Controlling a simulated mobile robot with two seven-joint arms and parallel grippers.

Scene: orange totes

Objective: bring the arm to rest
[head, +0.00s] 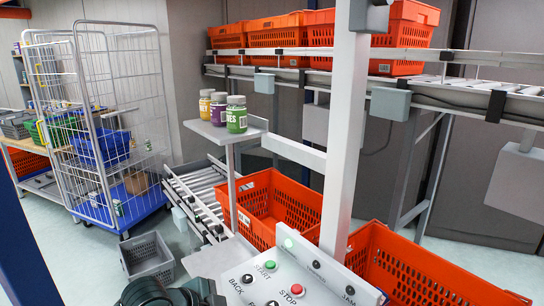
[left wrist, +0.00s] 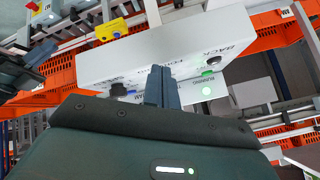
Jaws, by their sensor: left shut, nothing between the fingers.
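My left gripper shows in the left wrist view (left wrist: 158,84), its two dark fingers shut together with nothing between them. The fingers are in front of a pale control box (left wrist: 170,45) with buttons and lettering; I cannot tell whether they touch it. In the head view, dark parts of my left arm show at the bottom edge, left of the control panel (head: 262,285), and the fingertips cannot be made out there. The panel has a green START button, a red STOP button and black knobs.
An orange tote (head: 268,205) sits behind the panel, another (head: 425,270) at right. Three jars (head: 236,118) stand on a small shelf. A grey post (head: 345,140) rises beside the panel. A grey crate (head: 147,258) and a wire cage trolley (head: 100,120) stand at left, with clear floor between.

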